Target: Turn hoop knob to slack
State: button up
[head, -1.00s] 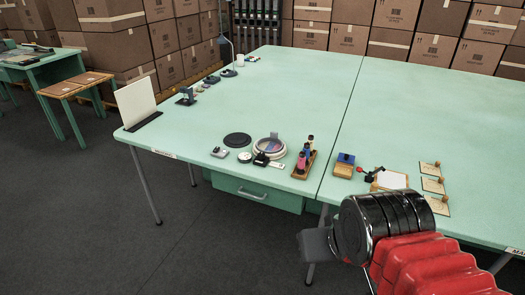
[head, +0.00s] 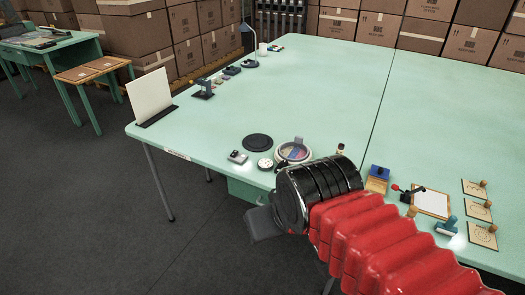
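The round hoop (head: 293,152) lies near the front edge of the green table (head: 300,90), with a pale rim, coloured cloth inside and a grey upright piece at its back. My arm's black cuff covers its front side, so I cannot see the hoop's knob. My gripper (head: 264,222) shows only as a dark grey part jutting from the cuff, at the lower left of the hoop in the picture. Its fingers cannot be made out, and I see nothing held.
A black disc (head: 257,142), a small grey device (head: 238,157) and a round white piece (head: 265,165) lie left of the hoop. A blue-topped block (head: 378,177), a white pad (head: 431,202) and several wooden tiles stand right. The table's middle is clear.

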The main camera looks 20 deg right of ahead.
aim_at(284, 163)
jog(key=u, duration=0.2)
jog(key=i, duration=0.95)
jog(key=z, duration=0.05)
